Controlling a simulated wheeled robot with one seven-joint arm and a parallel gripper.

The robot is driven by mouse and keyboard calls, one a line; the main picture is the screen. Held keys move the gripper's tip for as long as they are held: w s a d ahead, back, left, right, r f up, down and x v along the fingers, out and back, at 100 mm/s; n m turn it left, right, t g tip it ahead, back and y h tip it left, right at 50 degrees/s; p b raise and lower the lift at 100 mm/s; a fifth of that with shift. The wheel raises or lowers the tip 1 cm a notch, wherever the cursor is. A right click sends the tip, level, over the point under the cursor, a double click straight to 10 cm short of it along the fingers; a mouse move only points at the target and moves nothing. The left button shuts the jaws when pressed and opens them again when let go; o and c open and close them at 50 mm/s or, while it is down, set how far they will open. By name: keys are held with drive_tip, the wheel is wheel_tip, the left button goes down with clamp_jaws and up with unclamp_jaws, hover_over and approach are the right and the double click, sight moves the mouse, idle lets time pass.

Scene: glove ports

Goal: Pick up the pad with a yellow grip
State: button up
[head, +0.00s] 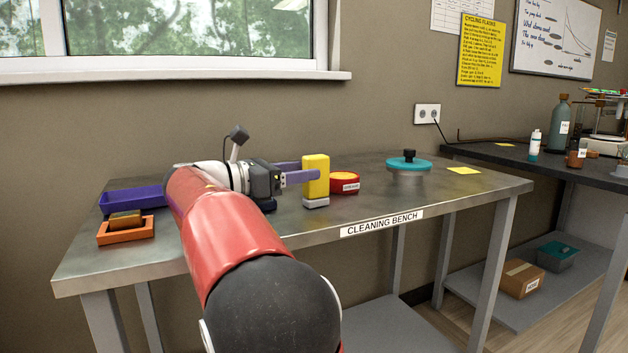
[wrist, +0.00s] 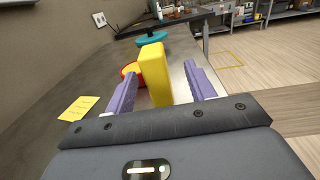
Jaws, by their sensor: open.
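The pad with a yellow grip (head: 316,170) stands upright on the steel bench, a tall yellow block over a pale grey base. In the wrist view my gripper (wrist: 160,80) has visible gaps on both sides of the block. How far the fingertips reach past the grip is hard to tell.
A red round tin (head: 345,183) stands close behind and right of the pad. A teal-lidded pot (head: 408,166) is farther right. A purple tray (head: 135,201) and an orange holder with a brown block (head: 126,235) are at left. The bench front is clear.

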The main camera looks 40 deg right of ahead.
sight(323, 167)
drive_tip(key=d, duration=0.6)
drive_tip(key=shift+s+d, duration=0.25)
drive_tip(key=shift+c, duration=0.2)
drive_tip(key=c, duration=1)
